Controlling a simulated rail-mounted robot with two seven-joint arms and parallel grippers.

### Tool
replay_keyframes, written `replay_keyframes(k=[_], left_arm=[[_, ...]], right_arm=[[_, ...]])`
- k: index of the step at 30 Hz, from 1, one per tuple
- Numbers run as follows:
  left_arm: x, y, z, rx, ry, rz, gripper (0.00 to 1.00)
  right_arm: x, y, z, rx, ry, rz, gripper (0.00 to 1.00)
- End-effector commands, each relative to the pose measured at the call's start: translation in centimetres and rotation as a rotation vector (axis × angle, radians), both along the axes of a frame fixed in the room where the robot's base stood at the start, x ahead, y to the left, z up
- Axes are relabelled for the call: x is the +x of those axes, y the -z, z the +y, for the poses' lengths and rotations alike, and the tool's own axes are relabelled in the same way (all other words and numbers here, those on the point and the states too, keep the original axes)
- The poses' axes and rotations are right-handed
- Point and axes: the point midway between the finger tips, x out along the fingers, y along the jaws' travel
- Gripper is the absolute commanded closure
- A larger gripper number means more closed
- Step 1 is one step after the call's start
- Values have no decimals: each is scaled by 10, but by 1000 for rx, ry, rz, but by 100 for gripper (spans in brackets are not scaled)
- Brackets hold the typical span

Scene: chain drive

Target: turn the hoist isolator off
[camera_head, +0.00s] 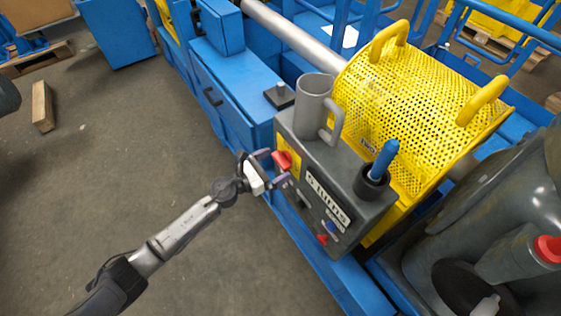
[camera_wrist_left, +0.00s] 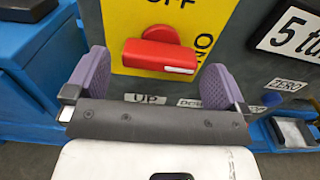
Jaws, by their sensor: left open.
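The hoist isolator's red handle (camera_head: 284,160) is on the front of a dark grey control box (camera_head: 350,165). In the left wrist view the red handle (camera_wrist_left: 160,56) lies about level on a yellow plate (camera_wrist_left: 120,30). Its white mark is at the right end, beside partly hidden ON lettering; OFF is above. My left gripper (camera_head: 275,168) is open just in front of the handle. In the left wrist view its purple fingers (camera_wrist_left: 157,70) are left and right of the handle, with visible gaps. My right gripper is not in view.
Below the isolator are UP and partly hidden DOWN labels (camera_wrist_left: 147,98). A yellow mesh guard (camera_head: 410,100) stands behind.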

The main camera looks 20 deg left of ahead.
Motion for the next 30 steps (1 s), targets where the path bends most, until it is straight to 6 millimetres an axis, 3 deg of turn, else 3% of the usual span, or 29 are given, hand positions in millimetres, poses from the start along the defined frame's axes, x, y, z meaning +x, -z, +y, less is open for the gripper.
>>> replay_keyframes(k=[7,19,30], left_arm=[[17,0,-12,0,-1,0,0],[20,0,-14,0,0,0,0],[20,0,-14,0,0,0,34]], right_arm=[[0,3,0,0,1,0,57],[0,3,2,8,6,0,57],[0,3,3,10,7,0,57]])
